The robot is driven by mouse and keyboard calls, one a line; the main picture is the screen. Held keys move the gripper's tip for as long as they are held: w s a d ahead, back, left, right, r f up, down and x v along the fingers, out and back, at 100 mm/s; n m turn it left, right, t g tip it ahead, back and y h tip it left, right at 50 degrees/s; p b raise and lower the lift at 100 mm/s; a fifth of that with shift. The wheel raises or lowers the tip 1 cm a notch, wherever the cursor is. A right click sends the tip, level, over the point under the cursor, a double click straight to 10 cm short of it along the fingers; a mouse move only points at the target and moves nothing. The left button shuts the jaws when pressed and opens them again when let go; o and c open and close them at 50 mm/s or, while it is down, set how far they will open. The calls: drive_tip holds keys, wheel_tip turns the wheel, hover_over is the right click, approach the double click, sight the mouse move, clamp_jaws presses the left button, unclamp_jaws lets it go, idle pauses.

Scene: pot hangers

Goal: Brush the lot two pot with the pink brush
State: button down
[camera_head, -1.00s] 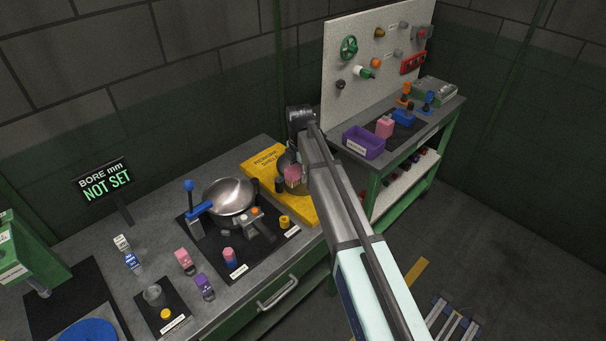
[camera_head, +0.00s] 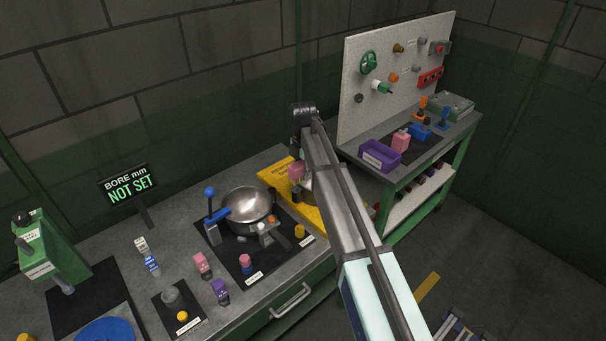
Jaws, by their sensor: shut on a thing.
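My gripper (camera_head: 298,160) hangs at the end of my arm over the yellow board at the back right of the bench. It is shut on a pink block-like thing (camera_head: 296,171), which looks like the pink brush; its lower end is not clear. A metal pot (camera_head: 308,184) stands on the yellow board just behind and below it, mostly hidden by my arm. I cannot tell whether the brush touches this pot. Another shiny metal pot (camera_head: 249,205) sits on the black mat with a blue-handled clamp (camera_head: 214,214) beside it. I cannot read which is lot two.
The yellow board (camera_head: 276,183) lies on the bench. Small pink (camera_head: 202,264) and purple (camera_head: 220,291) blocks stand at the front. A side table holds a purple tray (camera_head: 380,156) and a pink block (camera_head: 401,140). A green press (camera_head: 45,250) stands left.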

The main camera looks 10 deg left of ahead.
sight(303, 162)
drive_tip(key=shift+r+p, duration=0.7)
drive_tip(key=shift+r, duration=1.1)
drive_tip(key=shift+r+p, duration=0.5)
drive_tip(key=shift+r, duration=2.5)
drive_tip(key=shift+f, duration=0.1)
